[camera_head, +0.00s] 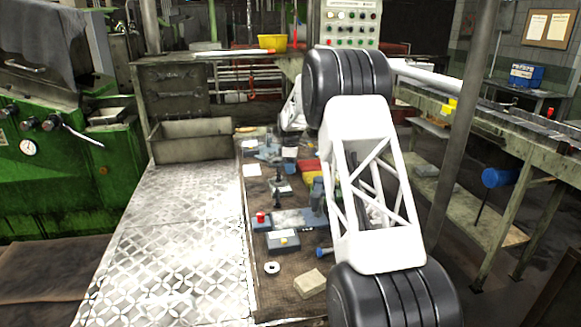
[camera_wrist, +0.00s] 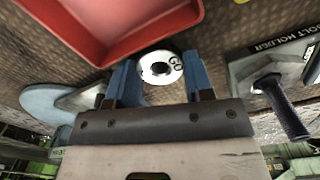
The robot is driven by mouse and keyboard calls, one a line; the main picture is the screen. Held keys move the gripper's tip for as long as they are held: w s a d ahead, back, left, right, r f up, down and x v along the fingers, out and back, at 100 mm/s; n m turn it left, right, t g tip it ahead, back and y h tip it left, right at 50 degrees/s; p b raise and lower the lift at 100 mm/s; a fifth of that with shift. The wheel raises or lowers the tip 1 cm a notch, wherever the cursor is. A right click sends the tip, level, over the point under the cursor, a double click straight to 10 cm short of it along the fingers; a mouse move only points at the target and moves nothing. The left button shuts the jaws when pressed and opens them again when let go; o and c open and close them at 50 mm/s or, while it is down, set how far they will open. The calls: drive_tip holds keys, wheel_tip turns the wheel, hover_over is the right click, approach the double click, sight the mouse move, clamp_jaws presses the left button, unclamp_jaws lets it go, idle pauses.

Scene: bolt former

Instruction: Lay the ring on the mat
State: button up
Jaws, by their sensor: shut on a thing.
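In the wrist view my gripper (camera_wrist: 162,80) has two blue fingers, one on each side of a white ring (camera_wrist: 174,62). The gripper is shut on this ring, which has a dark centre hole and black letters reading "GO". A brown surface lies beyond it; the gap to that surface is hard to judge. In the head view my arm hides the gripper. A similar pale ring (camera_head: 272,268) lies at the front of the cluttered bench there. I cannot tell for sure which surface is the mat.
In the wrist view a red tray (camera_wrist: 105,50) is close at upper left. A grey "BOLT HOLDER" plate with a black handle (camera_wrist: 283,108) is at right. A pale round object (camera_wrist: 45,102) is at left. In the head view a tan block (camera_head: 310,283) lies near the bench front.

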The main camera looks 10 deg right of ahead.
idle(0.3)
drive_tip(key=o, duration=0.6)
drive_tip(key=shift+f, duration=0.1)
drive_tip(key=shift+r, duration=6.15)
